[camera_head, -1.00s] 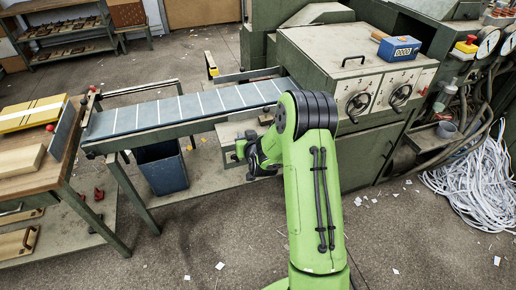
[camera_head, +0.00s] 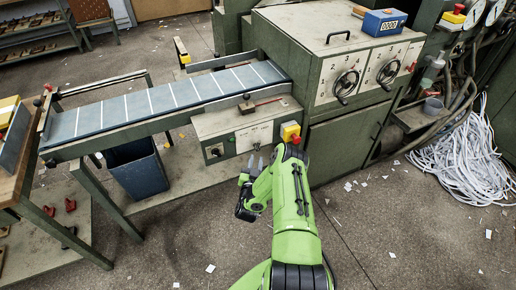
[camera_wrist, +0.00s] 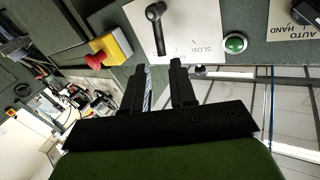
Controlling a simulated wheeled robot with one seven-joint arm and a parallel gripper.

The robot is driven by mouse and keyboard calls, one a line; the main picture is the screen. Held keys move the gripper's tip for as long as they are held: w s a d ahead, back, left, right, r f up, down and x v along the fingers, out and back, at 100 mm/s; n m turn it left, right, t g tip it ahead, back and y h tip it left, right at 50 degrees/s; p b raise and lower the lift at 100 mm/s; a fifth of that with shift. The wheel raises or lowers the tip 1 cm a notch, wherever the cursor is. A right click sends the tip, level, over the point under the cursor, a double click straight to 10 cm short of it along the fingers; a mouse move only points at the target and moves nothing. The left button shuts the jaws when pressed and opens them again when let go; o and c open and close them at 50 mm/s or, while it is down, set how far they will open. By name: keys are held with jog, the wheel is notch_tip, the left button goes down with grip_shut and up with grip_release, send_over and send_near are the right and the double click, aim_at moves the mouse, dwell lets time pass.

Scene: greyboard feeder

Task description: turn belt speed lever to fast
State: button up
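The belt speed lever (camera_wrist: 155,15) is a black handle with a round knob on a white plate (camera_wrist: 187,22) in the wrist view. Its shaft runs down the picture towards my fingers, and the word SLOW stands to its right. In the head view the plate (camera_head: 253,136) is on the front of the grey control box below the belt; the lever is too small to make out there. My gripper (camera_wrist: 158,67) is open and empty, its two fingers apart just below the lever's lower end, apparently not touching it. It also shows in front of the box in the head view (camera_head: 256,163).
A yellow box with a red stop button (camera_head: 290,132) sits at the panel's right end, close to my arm. A green button (camera_wrist: 236,43) and an AUTO/HAND switch (camera_wrist: 304,12) are nearby. The conveyor belt (camera_head: 165,97) is above; a blue bin (camera_head: 138,167) stands left.

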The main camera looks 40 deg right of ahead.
aim_at(259, 145)
jog(key=b+x, duration=0.2)
jog(key=x, duration=0.8)
jog(key=shift+r+b, duration=0.1)
jog(key=shift+b, duration=0.3)
grip_shut()
